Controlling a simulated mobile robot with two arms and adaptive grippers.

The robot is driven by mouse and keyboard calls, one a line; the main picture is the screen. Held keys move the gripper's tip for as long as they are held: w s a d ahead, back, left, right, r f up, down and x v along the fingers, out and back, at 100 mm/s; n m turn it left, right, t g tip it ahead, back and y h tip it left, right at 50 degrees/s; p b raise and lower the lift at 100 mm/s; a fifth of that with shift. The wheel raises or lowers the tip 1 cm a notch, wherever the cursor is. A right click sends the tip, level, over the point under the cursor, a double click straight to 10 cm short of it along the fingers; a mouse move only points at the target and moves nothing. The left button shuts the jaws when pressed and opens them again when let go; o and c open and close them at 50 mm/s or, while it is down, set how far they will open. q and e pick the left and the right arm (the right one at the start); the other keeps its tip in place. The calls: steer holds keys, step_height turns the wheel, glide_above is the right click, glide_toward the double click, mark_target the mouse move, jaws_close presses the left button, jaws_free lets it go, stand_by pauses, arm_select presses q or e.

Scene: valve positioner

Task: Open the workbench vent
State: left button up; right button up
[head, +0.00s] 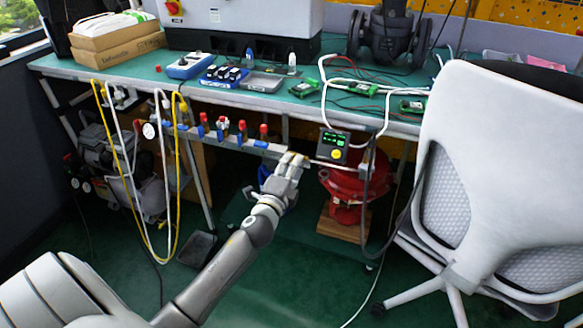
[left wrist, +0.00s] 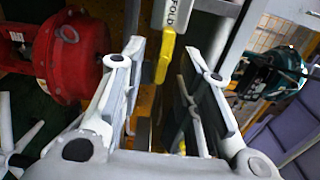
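My left gripper (head: 293,160) reaches under the workbench's front edge, at the right end of the rail. In the left wrist view its two fingers (left wrist: 163,50) are apart. A yellow lever (left wrist: 165,58) with a white lettered part (left wrist: 172,14) above it shows between the fingers; I cannot tell whether either finger touches it. Which part is the vent is not marked clearly. In the head view the gripper hides most of this spot. The valve positioner (head: 333,146), a grey box with a lit green display, is just right of the gripper. My right gripper is not in view.
A red actuator (head: 345,186) stands below the positioner. Several red and blue valves (head: 241,130) line the rail to the left. Yellow and white hoses (head: 177,170) hang further left. A white chair (head: 480,170) blocks the right. The workbench (head: 200,95) is above.

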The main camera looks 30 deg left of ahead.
arm_select(q)
steer(key=v, duration=1.2)
stand_by(0.4)
